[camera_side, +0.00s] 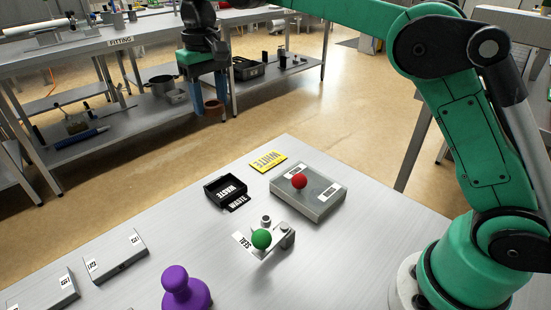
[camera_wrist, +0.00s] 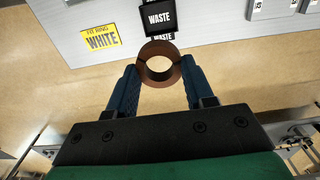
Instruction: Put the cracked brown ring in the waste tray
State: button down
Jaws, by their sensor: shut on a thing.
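The brown ring (camera_side: 213,107) is held between the blue fingertips of my gripper (camera_side: 210,102), up in the air at the top of the side view. In the wrist view the ring (camera_wrist: 160,47) sits between both fingertips, its hole facing the camera; thin dark lines show on its left and right sides. The black waste tray (camera_side: 213,203), labelled WASTE, stands on the grey table. It also shows at the top of the wrist view (camera_wrist: 146,30), just above the ring in the picture. My gripper is shut on the ring, apart from the tray. The tray's inside looks empty.
A yellow WHITE sign (camera_side: 268,162) lies behind the tray. A grey box with a red knob (camera_side: 299,181) stands to its right. A green-knobbed SEAL fixture (camera_side: 262,239) and a purple knob (camera_side: 184,290) stand nearer. Grey blocks (camera_side: 115,257) lie at left.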

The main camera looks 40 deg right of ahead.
aim_at(225, 191)
notch_tip(225, 191, down, 18)
jog(key=shift+r, duration=0.2)
jog(key=shift+f, duration=0.25)
jog(key=shift+f, duration=0.35)
jog(key=shift+c, duration=1.7)
grip_release()
jog(key=shift+r, duration=0.15)
